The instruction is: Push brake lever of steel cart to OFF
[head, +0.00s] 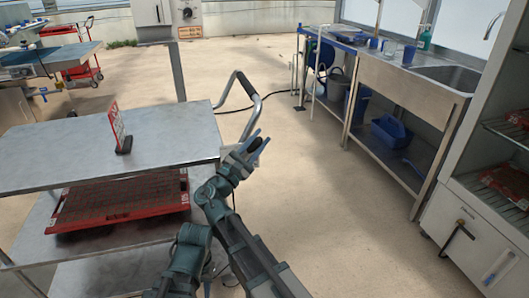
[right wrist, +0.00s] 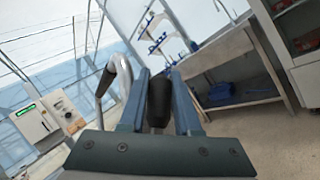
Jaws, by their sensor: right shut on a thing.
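The steel cart (head: 170,135) stands at the left in the head view, with a bent handle (head: 257,101) with a black grip at its right end. My right gripper (head: 260,142) is beside the cart's right edge, near the base of the handle. In the right wrist view, its blue fingers (right wrist: 159,95) are shut around a dark rounded grip (right wrist: 158,103), which looks like the brake lever's end. The rest of that lever is hidden by the gripper. The handle (right wrist: 123,78) shows left of the fingers there. My left gripper is not in view.
A red tray (head: 75,222) lies on the cart's lower shelf and a red sign (head: 117,130) stands on top. A steel sink bench (head: 410,80) and a white cabinet (head: 455,215) stand at the right. The floor between is mostly clear.

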